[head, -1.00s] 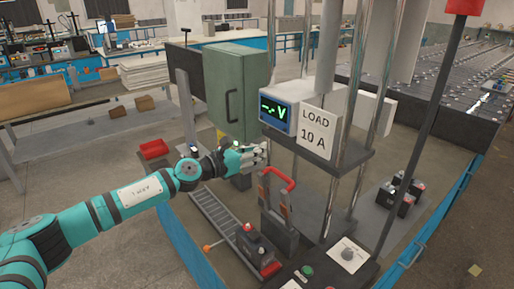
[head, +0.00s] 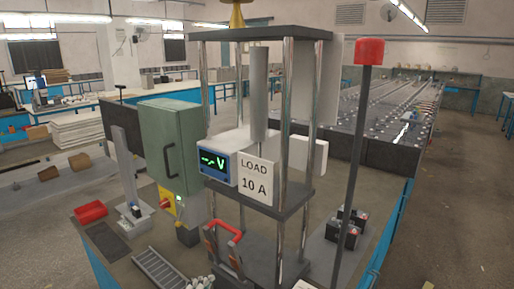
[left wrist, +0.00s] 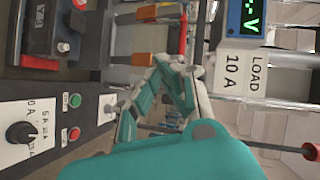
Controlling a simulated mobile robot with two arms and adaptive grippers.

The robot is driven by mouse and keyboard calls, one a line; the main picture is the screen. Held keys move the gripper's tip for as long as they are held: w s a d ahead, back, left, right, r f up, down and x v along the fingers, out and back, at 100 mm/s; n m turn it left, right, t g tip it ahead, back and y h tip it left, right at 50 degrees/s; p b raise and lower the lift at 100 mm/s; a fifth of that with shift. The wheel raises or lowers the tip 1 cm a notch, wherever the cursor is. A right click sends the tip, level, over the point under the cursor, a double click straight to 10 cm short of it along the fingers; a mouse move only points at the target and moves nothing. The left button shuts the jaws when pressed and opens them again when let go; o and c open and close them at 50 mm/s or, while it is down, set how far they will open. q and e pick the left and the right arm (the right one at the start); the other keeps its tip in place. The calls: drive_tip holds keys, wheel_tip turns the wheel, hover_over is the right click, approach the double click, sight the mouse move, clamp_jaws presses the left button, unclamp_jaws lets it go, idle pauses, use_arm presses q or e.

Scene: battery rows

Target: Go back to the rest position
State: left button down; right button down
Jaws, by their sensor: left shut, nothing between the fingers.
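My left gripper shows only as pale fingertips (head: 200,283) at the bottom edge of the head view, in front of the red-handled device (head: 226,229). In the left wrist view my left gripper (left wrist: 168,72) is shut, with nothing between its fingers. The LOAD 10 A sign (left wrist: 243,76) and the lit meter (left wrist: 254,20) are beyond it there. The rest of my left arm is out of the head view. My right gripper is in neither view.
A steel-post stand bears the meter (head: 218,165) and the sign (head: 255,177). A green cabinet (head: 170,143) and a red tray (head: 90,211) are to its left. A red-topped pole (head: 357,140) and dark batteries (head: 346,229) are to its right. The wrist view shows a knob panel (left wrist: 45,155).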

use_arm(q)
drive_tip(key=s+a+f+n+g+y, duration=0.1)
drive_tip(key=s+a+f+n+g, duration=0.3)
drive_tip(key=s, duration=0.6)
drive_tip(key=s+a+f+n+g, duration=0.1)
drive_tip(key=s+f+n+g, duration=0.4)
drive_tip(key=s, duration=0.5)
drive_tip(key=s+a+f+n+g+y, duration=0.1)
drive_tip(key=s+a+f+n+g, duration=0.35)
drive_tip(key=s, duration=0.65)
wheel_tip(320, 180, down, 31)
drive_tip(key=s+d+b, duration=0.2)
drive_tip(key=s+a+f+b, duration=0.1)
drive_tip(key=s+a+f, duration=0.2)
drive_tip(key=s+f, duration=1.2)
drive_tip(key=shift+s, duration=0.25)
drive_tip(key=shift+n+g, duration=0.25)
